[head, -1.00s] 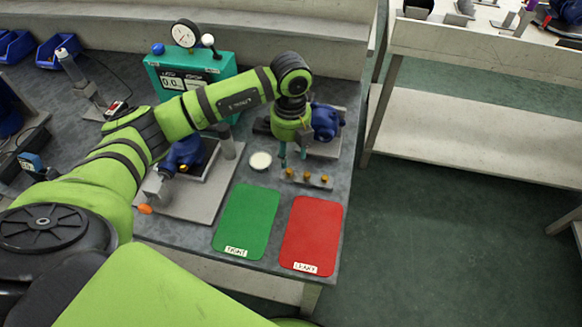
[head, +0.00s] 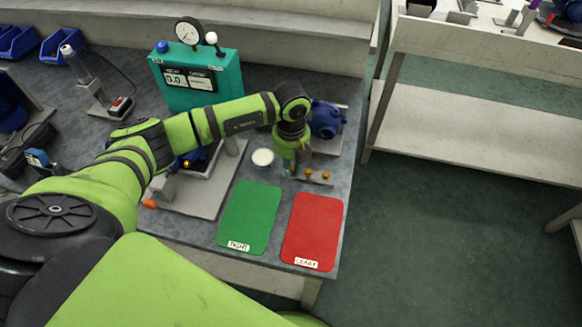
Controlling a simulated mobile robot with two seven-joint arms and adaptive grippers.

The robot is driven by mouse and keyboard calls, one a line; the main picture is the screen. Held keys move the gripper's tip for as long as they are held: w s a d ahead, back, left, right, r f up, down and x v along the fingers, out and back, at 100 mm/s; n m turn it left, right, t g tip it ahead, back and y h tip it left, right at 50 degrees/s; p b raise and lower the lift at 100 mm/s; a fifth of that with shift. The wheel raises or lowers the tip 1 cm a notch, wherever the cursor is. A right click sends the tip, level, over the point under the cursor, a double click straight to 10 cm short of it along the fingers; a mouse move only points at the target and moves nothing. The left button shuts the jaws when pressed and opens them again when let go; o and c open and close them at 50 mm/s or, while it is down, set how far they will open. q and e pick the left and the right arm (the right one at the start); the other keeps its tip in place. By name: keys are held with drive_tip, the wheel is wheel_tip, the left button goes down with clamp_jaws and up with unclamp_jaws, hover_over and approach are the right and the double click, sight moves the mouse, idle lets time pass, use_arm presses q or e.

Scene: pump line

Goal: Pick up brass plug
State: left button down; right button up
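Small brass plugs stand on a narrow grey rack (head: 318,181) near the right side of the bench. Two plugs show, a middle one (head: 308,173) and a right one (head: 326,175). The left end of the rack is hidden behind my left gripper (head: 291,172). My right gripper is not in view.
A green mat (head: 249,216) and a red mat (head: 313,230) lie in front of the rack. A white round dish (head: 262,158) is left of the gripper. A blue pump (head: 326,119) stands behind. A teal gauge box (head: 197,80) stands at the back.

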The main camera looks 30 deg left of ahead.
use_arm(q)
drive_tip(key=shift+r, duration=0.1)
wheel_tip(320, 180, up, 4)
drive_tip(key=shift+s+r+b, duration=0.1)
drive_tip(key=shift+b, duration=0.4)
drive_tip(key=s+d+r+b, duration=0.1)
drive_tip(key=s+d+r, duration=0.4)
drive_tip(key=s, duration=0.5)
drive_tip(key=shift+d+r, duration=0.25)
drive_tip(key=shift+r, duration=0.55)
drive_tip(key=c, duration=1.9)
unclamp_jaws()
clamp_jaws()
drive_tip(key=shift+w, duration=0.1)
